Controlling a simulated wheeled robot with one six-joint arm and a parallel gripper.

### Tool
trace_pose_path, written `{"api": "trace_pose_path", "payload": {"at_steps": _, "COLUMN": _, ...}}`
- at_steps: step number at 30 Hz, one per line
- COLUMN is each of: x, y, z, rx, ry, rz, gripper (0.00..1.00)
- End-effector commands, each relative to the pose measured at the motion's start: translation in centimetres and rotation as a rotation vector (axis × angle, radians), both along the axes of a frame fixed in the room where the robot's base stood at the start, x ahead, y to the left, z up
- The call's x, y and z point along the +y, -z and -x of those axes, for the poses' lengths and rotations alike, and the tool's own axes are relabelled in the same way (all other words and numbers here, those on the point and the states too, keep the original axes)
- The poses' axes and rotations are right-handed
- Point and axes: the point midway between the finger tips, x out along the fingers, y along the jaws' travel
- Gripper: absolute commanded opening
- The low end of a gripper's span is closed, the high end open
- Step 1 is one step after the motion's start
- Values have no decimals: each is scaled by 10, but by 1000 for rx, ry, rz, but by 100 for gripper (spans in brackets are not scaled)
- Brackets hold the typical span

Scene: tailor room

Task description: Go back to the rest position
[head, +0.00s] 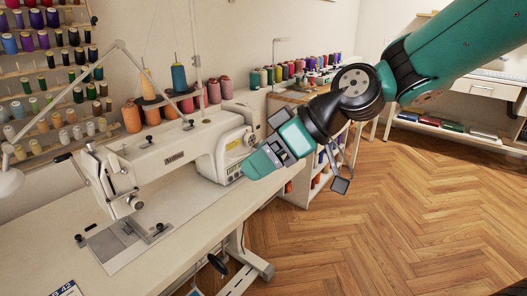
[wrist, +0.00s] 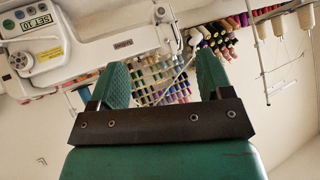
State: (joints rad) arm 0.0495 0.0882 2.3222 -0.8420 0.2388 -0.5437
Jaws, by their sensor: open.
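My gripper (head: 262,161) hangs in the air at the right end of the sewing machine (head: 180,155) in the head view, in front of its motor housing from this angle. Whether it touches the machine cannot be told. In the wrist view my gripper (wrist: 162,85) shows two green fingers spread wide apart, with nothing between them. The wrist picture is upside down, and the sewing machine (wrist: 110,45) shows at its upper left. My teal arm reaches in from the upper right of the head view.
The white sewing table (head: 150,245) fills the left front. Thread cones (head: 180,79) stand behind the machine, and a spool rack (head: 50,80) hangs on the left wall. A shelf unit (head: 295,185) stands behind my gripper. The wooden floor (head: 400,220) at right is clear.

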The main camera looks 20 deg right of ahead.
Motion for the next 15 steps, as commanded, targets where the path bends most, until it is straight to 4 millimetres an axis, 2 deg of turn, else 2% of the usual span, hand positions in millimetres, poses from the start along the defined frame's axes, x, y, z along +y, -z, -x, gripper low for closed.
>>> {"api": "trace_pose_path", "payload": {"at_steps": 5, "x": 0, "y": 0, "z": 0, "rx": 0, "ry": 0, "rz": 0, "gripper": 73}}
{"api": "trace_pose_path", "payload": {"at_steps": 8, "x": 2, "y": -9, "z": 10, "rx": 25, "ry": -2, "rz": 17, "gripper": 73}}
{"api": "trace_pose_path", "payload": {"at_steps": 11, "x": 7, "y": -33, "z": 45, "rx": 125, "ry": 3, "rz": 88, "gripper": 73}}
{"api": "trace_pose_path", "payload": {"at_steps": 15, "x": 1, "y": -62, "z": 110, "rx": 314, "ry": 64, "rz": 241, "gripper": 73}}
